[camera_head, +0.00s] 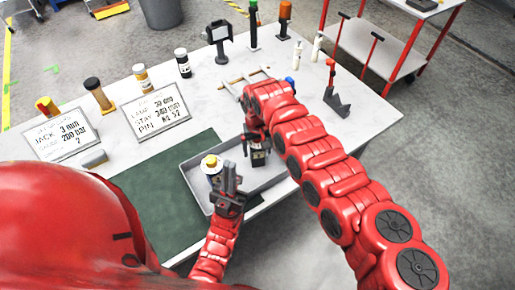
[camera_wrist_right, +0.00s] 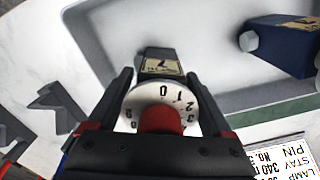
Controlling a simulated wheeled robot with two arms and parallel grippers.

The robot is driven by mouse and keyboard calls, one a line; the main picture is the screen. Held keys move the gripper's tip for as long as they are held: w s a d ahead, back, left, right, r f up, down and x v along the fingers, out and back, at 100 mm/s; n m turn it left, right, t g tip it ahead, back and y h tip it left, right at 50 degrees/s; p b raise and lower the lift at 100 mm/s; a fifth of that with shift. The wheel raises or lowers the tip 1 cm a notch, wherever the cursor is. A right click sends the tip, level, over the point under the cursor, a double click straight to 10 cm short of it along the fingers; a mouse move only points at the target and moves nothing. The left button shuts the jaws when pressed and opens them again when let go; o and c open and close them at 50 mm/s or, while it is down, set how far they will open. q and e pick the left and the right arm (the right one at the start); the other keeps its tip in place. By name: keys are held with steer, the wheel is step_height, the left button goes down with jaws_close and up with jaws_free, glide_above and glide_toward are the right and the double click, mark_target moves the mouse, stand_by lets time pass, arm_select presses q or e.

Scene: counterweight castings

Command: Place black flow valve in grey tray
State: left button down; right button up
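The black flow valve (camera_head: 259,157) is between the fingers of my right gripper (camera_head: 256,138), over the right part of the grey tray (camera_head: 275,178). In the right wrist view, the gripper (camera_wrist_right: 160,85) closes on both sides of its white numbered dial (camera_wrist_right: 140,96) with a red knob; its black labelled body (camera_wrist_right: 160,61) shows beyond. I cannot tell whether the valve touches the tray floor. My left gripper (camera_head: 230,175) is at the tray's near side, beside a yellow-knobbed part (camera_head: 211,162) in the tray. Its finger gap is unclear.
A blue labelled part with a hex bolt (camera_wrist_right: 285,42) shows in the right wrist view. A green mat (camera_head: 160,205) lies left of the tray. Two signs (camera_head: 157,112) (camera_head: 61,135), several bottles, a black bracket (camera_head: 337,101) and a light frame (camera_head: 240,80) stand around.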

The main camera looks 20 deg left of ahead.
steer(key=shift+o, duration=0.8)
steer(key=shift+r+p, duration=0.3)
step_height(320, 180, up, 11)
steer(key=p, duration=0.5)
steer(key=shift+r, duration=0.4)
